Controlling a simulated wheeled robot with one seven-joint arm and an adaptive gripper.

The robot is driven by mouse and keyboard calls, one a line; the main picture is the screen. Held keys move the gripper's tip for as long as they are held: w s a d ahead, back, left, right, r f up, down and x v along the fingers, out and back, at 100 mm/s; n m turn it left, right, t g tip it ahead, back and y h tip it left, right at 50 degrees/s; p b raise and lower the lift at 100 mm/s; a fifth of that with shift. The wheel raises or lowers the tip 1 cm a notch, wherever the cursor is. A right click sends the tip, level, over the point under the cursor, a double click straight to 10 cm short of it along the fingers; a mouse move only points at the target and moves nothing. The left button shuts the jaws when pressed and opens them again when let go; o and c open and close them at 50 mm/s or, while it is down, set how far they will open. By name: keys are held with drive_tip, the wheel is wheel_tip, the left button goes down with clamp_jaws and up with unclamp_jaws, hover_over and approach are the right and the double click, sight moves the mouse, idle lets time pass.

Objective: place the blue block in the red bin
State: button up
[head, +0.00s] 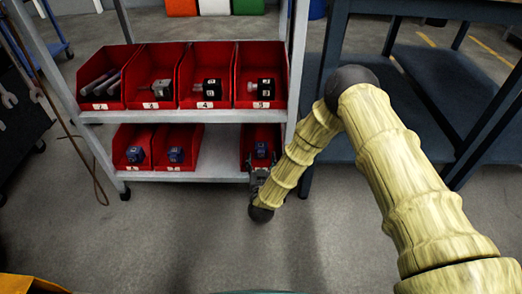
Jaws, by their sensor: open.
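On the lower shelf of the rack, a small dark-blue block (261,150) sits in the right-hand red bin (249,134). Two similar blue pieces, one on the left (135,154) and one beside it (176,155), sit in the neighbouring red bins (193,137) at the left of that shelf. My gripper (258,172) is open, low in front of the right-hand bin and just below the block in the picture. It covers the front of that bin. Its fingertips are small and dark, and I cannot tell whether they touch the block or the bin.
The upper shelf (180,117) holds several red bins with metal parts. The rack's right post (297,60) stands close to my arm. A dark blue table (440,85) stands at the right. There is bare shelf (217,150) left of the right-hand bin.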

drive_tip(key=s+p, duration=0.2)
drive_tip(key=s, duration=0.5)
drive_tip(key=shift+s+p, duration=0.2)
drive_tip(key=shift+p, duration=0.15)
drive_tip(key=s+d+f+n+g+y, duration=0.1)
drive_tip(key=s+d+f+g, duration=0.45)
drive_tip(key=s, duration=0.35)
drive_tip(key=s+d+f+g, duration=0.4)
drive_tip(key=s+d+f, duration=0.15)
drive_tip(key=s, duration=0.35)
drive_tip(key=s+d+r+g, duration=0.1)
drive_tip(key=s+d+g, duration=0.1)
drive_tip(key=s+d, duration=0.2)
drive_tip(key=s+d+m+g, duration=0.1)
drive_tip(key=s+d+g, duration=0.2)
drive_tip(key=s, duration=0.8)
drive_tip(key=s+d+r+g+h, duration=0.1)
drive_tip(key=s+d+g, duration=0.2)
drive_tip(key=s, duration=0.5)
drive_tip(key=shift+s+d+r, duration=0.25)
drive_tip(key=shift+d+r, duration=0.1)
drive_tip(key=shift+d, duration=0.55)
